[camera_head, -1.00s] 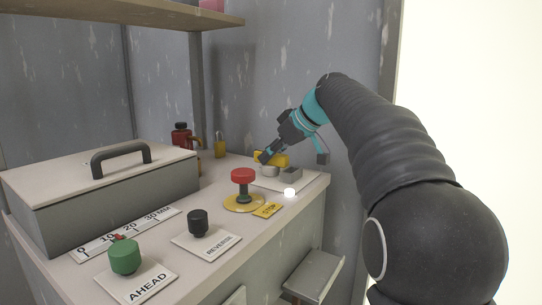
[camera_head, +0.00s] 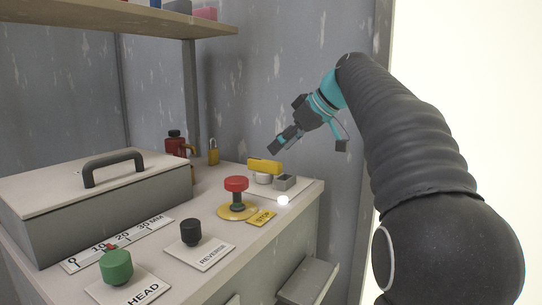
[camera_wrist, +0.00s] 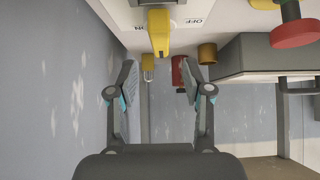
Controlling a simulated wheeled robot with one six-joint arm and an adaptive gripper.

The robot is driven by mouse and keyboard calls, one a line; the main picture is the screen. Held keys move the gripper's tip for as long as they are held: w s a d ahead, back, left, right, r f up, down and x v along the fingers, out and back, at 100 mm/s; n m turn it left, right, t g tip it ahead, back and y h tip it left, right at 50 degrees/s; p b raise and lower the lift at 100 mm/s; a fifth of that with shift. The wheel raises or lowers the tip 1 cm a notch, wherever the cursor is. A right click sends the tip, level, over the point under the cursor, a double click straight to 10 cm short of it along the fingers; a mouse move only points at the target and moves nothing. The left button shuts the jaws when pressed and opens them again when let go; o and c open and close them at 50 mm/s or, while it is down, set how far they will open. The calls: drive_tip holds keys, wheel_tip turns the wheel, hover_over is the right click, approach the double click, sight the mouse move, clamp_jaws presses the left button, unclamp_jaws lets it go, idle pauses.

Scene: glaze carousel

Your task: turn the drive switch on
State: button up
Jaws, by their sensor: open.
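The drive switch has a yellow handle (camera_head: 264,166) on a pale round hub, on a light plate at the far right end of the console. In the wrist view its yellow handle (camera_wrist: 159,32) lies at the top middle, between the upside-down ON and OFF labels. It lies closer to the ON label, but its exact setting is hard to tell. My gripper (camera_head: 283,142) hangs above the handle, with a gap between them. In the wrist view the two fingers of my gripper (camera_wrist: 158,75) are spread, with nothing held between them.
A grey block (camera_head: 285,182) and a glowing white lamp (camera_head: 283,200) sit by the switch. A red stop button (camera_head: 236,184) stands in front. A brass padlock (camera_head: 213,153) and red bottle (camera_head: 174,142) are behind. The wall is close beyond; a shelf (camera_head: 130,18) overhangs at upper left.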

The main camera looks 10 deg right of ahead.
drive_tip(key=shift+v, duration=2.2)
drive_tip(key=shift+s, duration=0.15)
